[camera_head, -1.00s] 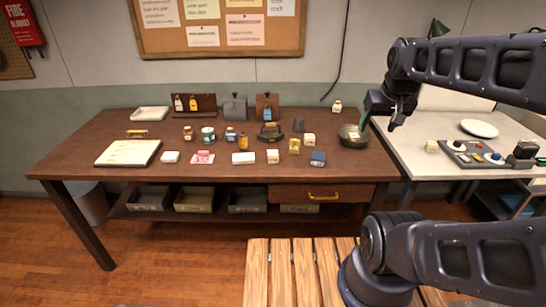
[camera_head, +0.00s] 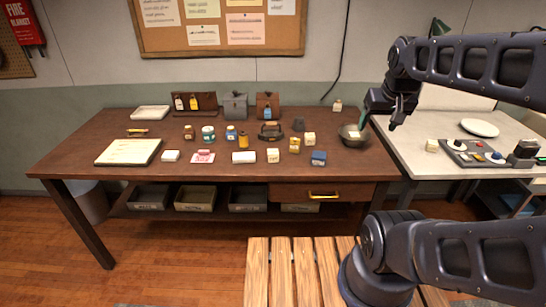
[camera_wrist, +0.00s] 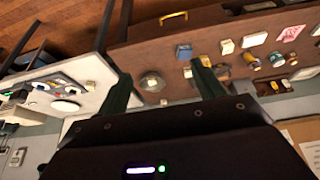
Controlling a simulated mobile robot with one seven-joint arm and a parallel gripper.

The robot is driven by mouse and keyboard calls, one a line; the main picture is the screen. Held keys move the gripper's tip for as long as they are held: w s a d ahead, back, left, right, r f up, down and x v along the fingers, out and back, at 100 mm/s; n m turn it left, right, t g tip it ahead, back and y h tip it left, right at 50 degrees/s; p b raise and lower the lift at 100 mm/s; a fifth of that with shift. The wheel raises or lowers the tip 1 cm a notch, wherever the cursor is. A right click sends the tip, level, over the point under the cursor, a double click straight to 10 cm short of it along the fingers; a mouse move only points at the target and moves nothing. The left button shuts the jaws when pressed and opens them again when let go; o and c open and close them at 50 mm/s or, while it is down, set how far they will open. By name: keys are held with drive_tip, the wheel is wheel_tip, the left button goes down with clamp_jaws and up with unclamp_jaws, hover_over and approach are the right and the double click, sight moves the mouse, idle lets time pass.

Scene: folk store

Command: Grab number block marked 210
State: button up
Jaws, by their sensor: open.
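Several small cream blocks stand on the brown desk: one at the right (camera_head: 309,138), one nearer the front (camera_head: 273,155), and another on the white side table (camera_head: 432,146). Their markings are too small to read, so I cannot tell which is 210. A dark round bowl (camera_head: 344,132) at the desk's right end has something pale in it. My gripper (camera_head: 378,122) is open and empty, raised near the bowl and the desk's right end. In the wrist view my gripper (camera_wrist: 161,72) has its fingers spread, with the bowl (camera_wrist: 145,86) showing between them.
The brown desk (camera_head: 80,160) holds jars, bottles, a blue box (camera_head: 319,158), a white tray (camera_head: 150,113) and a writing board (camera_head: 128,152). A slatted wooden bench (camera_head: 281,275) stands in front.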

drive_tip(key=w+a+m+g, duration=0.1)
drive_tip(key=w+a+m, duration=0.3)
drive_tip(key=w, duration=0.7)
drive_tip(key=m+g+h, duration=0.2)
drive_tip(key=m+g, duration=0.1)
drive_tip(key=m, duration=1)
hover_over(273, 151)
wheel_tip(273, 151, down, 21)
drive_tip(key=shift+s+a+f, duration=0.25)
drive_tip(key=shift+a+f, duration=0.2)
drive_tip(key=shift+f, duration=0.15)
drive_tip(key=f, duration=0.5)
drive_tip(key=shift+d+f, duration=0.1)
drive_tip(key=shift+d, duration=0.25)
drive_tip(key=shift+w+d+f, duration=0.15)
drive_tip(key=shift+f, duration=2.35)
drive_tip(key=c, duration=1.1)
